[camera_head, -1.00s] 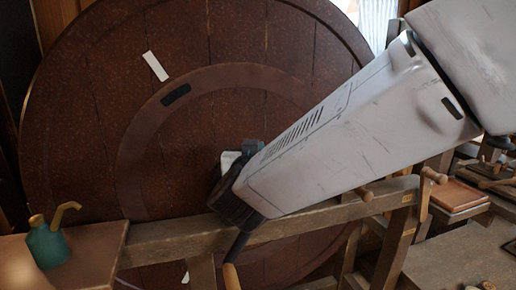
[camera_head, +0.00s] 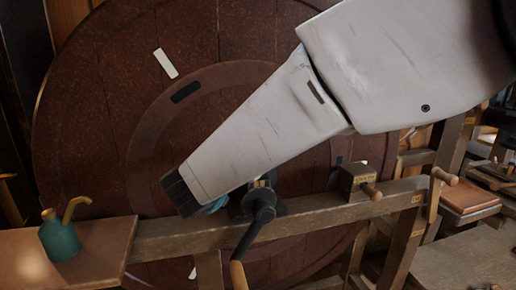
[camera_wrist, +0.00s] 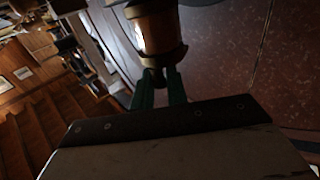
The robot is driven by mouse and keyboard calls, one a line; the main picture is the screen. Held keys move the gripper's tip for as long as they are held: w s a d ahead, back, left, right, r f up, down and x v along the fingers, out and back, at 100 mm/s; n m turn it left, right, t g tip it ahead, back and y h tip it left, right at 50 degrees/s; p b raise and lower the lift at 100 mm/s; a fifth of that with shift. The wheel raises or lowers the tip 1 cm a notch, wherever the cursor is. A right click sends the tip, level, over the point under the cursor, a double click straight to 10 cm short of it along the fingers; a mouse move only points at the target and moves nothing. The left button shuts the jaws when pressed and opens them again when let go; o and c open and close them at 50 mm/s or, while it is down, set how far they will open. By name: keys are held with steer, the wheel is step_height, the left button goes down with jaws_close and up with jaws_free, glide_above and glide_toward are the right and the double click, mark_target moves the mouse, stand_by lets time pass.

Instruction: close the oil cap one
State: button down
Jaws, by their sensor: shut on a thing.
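In the wrist view, a copper-brown cylinder with a banded rim (camera_wrist: 155,30), apparently the oil cup with its cap, stands at the top centre. My gripper (camera_wrist: 158,78) has its green fingers shut on a small grey piece at the cylinder's near end, which I take as part of the oil cap. The fingers hide much of that piece, so whether the cap sits open or closed cannot be told. In the head view my gripper (camera_head: 214,206) shows as a bit of teal behind my dark wrist end, left of a black bearing with a crank (camera_head: 262,203).
A large brown wheel (camera_head: 110,110) stands behind the wooden beam (camera_head: 160,242). A green oil can (camera_head: 60,238) with a brass spout stands on the left bench. A labelled wooden block (camera_head: 362,180) sits on the beam at right. The crank's wooden handle (camera_head: 237,274) hangs below.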

steer(key=shift+r, duration=0.2)
steer(key=c, duration=1.5)
jaws_free()
steer(key=shift+f, duration=0.1)
steer(key=shift+o, duration=0.2)
steer(key=v, duration=0.7)
steer(key=shift+s+a, duration=0.25)
steer(key=shift+s, duration=0.05)
